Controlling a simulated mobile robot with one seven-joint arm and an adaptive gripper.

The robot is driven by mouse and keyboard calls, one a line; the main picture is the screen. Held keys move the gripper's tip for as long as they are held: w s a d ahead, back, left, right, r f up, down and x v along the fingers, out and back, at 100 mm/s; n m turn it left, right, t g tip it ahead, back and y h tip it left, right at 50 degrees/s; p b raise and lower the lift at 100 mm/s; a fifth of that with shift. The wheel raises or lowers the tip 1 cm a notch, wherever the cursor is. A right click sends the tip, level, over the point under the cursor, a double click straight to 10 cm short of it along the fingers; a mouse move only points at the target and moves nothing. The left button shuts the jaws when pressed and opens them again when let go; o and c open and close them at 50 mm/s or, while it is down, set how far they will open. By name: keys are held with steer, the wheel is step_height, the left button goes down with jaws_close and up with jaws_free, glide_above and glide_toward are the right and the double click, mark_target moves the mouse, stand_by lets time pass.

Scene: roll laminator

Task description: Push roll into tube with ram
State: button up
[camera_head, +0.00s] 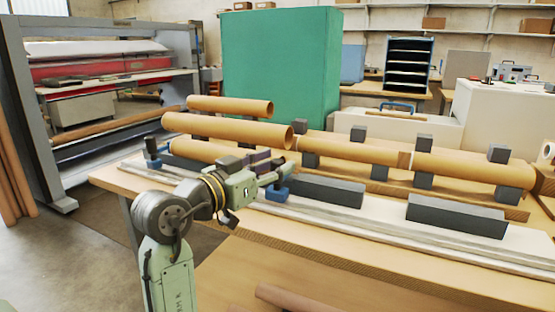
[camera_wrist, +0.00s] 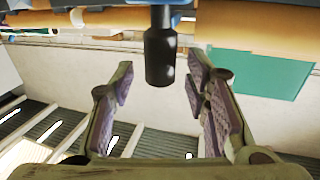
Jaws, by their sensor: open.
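Several brown cardboard tubes lie on supports along the bench: a front-left tube (camera_head: 225,130), a middle tube (camera_head: 350,151) and a right tube (camera_head: 470,167). The middle and right tubes lie nearly end to end. My gripper (camera_head: 268,168) is open near the front-left tube's right end, above a blue block (camera_head: 277,193) on the pale rail. In the wrist view a black upright handle (camera_wrist: 160,56) stands between my gripper's parted fingers (camera_wrist: 160,75), with gaps on both sides. I cannot tell which part is the ram, and no roll inside a tube is visible.
Another black handle (camera_head: 152,147) on a blue base stands at the rail's left end. Two long dark blocks (camera_head: 325,190) (camera_head: 455,215) lie along the bench front. A large green box (camera_head: 275,65) stands behind. The laminator (camera_head: 100,75) is at left. Floor is clear at lower left.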

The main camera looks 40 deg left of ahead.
steer(key=shift+w, duration=0.85)
steer(key=shift+c, duration=0.3)
jaws_close()
